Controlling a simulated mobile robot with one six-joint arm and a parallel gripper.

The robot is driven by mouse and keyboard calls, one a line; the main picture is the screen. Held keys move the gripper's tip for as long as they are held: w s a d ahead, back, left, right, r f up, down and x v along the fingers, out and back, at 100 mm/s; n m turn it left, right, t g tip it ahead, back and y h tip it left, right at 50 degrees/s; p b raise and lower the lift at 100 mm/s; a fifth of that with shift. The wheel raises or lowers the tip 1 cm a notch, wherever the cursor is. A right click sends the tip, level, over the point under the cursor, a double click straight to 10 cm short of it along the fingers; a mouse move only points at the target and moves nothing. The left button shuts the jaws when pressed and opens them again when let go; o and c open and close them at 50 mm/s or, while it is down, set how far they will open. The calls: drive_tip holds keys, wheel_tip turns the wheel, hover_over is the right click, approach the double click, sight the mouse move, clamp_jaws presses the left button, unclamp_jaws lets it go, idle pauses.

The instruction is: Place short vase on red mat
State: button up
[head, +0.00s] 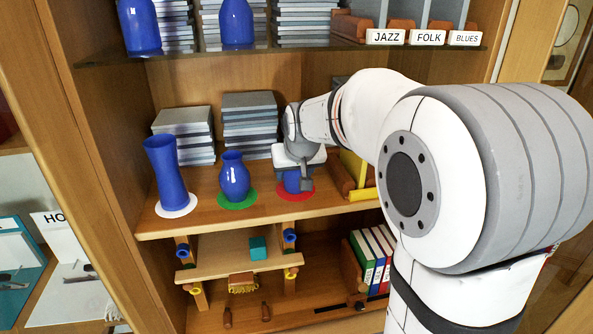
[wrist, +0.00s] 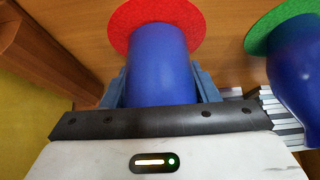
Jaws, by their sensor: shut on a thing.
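The short blue vase (head: 292,184) is at the red mat (head: 313,193) in the head view, mostly hidden behind my gripper (head: 299,176). In the wrist view my gripper (wrist: 161,92) is shut around the sides of the short vase (wrist: 158,65), one finger on each side. The red mat (wrist: 124,22) shows around the vase's far end. The vase appears upright over the mat. I cannot tell whether its base touches the mat.
On the same shelf, a taller blue vase (head: 234,178) stands on a green mat (head: 237,202), and a tall flared one (head: 167,168) on a white mat (head: 176,210). Grey stacks (head: 250,122) stand behind. A yellow item (head: 354,168) is close on the right. A glass shelf (head: 200,54) is above.

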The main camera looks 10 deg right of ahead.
drive_tip(key=shift+f, duration=0.2)
drive_tip(key=o, duration=1.1)
drive_tip(key=shift+r, duration=0.15)
drive_tip(key=shift+r, duration=0.25)
drive_tip(key=v, duration=1.1)
drive_tip(key=s+f+g, duration=0.2)
drive_tip(key=s+f, duration=0.6)
drive_tip(key=s, duration=0.3)
drive_tip(key=s+d+f+g, duration=0.1)
drive_tip(key=s+f, duration=0.7)
drive_tip(key=s, duration=0.3)
drive_tip(key=shift+s+f+g, duration=0.15)
drive_tip(key=shift+g, duration=0.25)
